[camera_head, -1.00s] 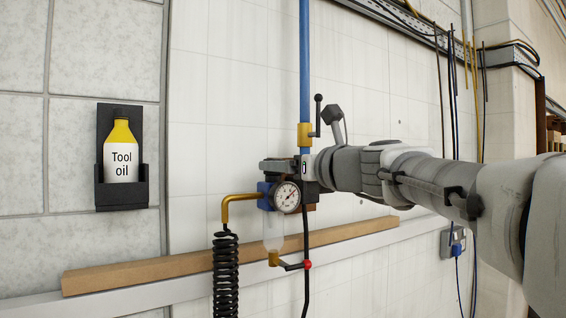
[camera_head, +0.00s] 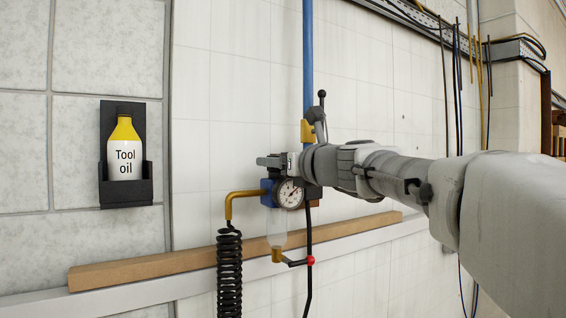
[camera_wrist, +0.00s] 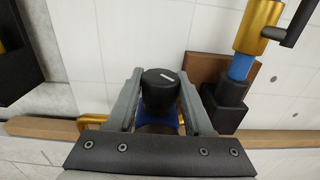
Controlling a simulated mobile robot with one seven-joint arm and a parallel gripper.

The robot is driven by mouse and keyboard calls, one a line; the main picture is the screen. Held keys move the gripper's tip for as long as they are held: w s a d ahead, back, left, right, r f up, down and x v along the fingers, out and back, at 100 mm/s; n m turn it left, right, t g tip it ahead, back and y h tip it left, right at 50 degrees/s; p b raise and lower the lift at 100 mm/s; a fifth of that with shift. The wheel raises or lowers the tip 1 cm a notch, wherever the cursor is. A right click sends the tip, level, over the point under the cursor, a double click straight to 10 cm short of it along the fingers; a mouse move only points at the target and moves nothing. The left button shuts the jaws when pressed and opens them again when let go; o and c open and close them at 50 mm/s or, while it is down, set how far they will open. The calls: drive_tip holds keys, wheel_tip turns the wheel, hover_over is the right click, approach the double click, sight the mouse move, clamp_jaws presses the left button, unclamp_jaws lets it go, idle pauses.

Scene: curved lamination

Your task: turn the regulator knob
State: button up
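The regulator knob (camera_wrist: 160,88) is black with a white mark on top. In the wrist view it stands between the two grey fingers of my gripper (camera_wrist: 160,76). The fingers are apart, one on each side of the knob, with what look like narrow gaps; contact is hard to judge. In the head view my gripper (camera_head: 272,162) is just above the blue regulator body (camera_head: 268,193) and its round gauge (camera_head: 290,193).
A blue pipe (camera_head: 308,60) with a brass valve (camera_head: 307,132) and lever rises beside my gripper. A black coiled hose (camera_head: 229,270) hangs left below. A wooden rail (camera_head: 150,268) runs along the wall. A tool oil bottle (camera_head: 125,150) sits in a holder at left.

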clamp_jaws()
drive_tip(key=shift+n+y, duration=0.3)
drive_tip(key=shift+y, duration=0.1)
drive_tip(key=n+g+y+p, duration=0.2)
drive_tip(key=g+y, duration=0.1)
drive_tip(key=shift+w+d+r, duration=0.1)
drive_tip(key=shift+r, duration=0.05)
drive_tip(key=n+g+y+p, duration=0.1)
drive_tip(key=n+g+p, duration=0.1)
drive_tip(key=g+p, duration=0.1)
drive_tip(key=n+g+y+p, duration=0.2)
drive_tip(key=n+g+p, duration=0.1)
drive_tip(key=p, duration=0.1)
drive_tip(key=shift+r, duration=0.2)
drive_tip(key=n+g+y+p, duration=0.1)
drive_tip(key=g, duration=0.1)
drive_tip(key=shift+f+n+g+p, duration=0.1)
drive_tip(key=shift+n+g+p, duration=0.3)
drive_tip(key=n+g, duration=0.2)
drive_tip(key=g, duration=0.1)
drive_tip(key=shift+f+p, duration=0.25)
drive_tip(key=shift+p, duration=0.1)
drive_tip(key=shift+n+g, duration=0.9)
drive_tip(key=shift+g, duration=0.6)
drive_tip(key=shift+n+g, duration=0.5)
drive_tip(key=shift+g, duration=0.3)
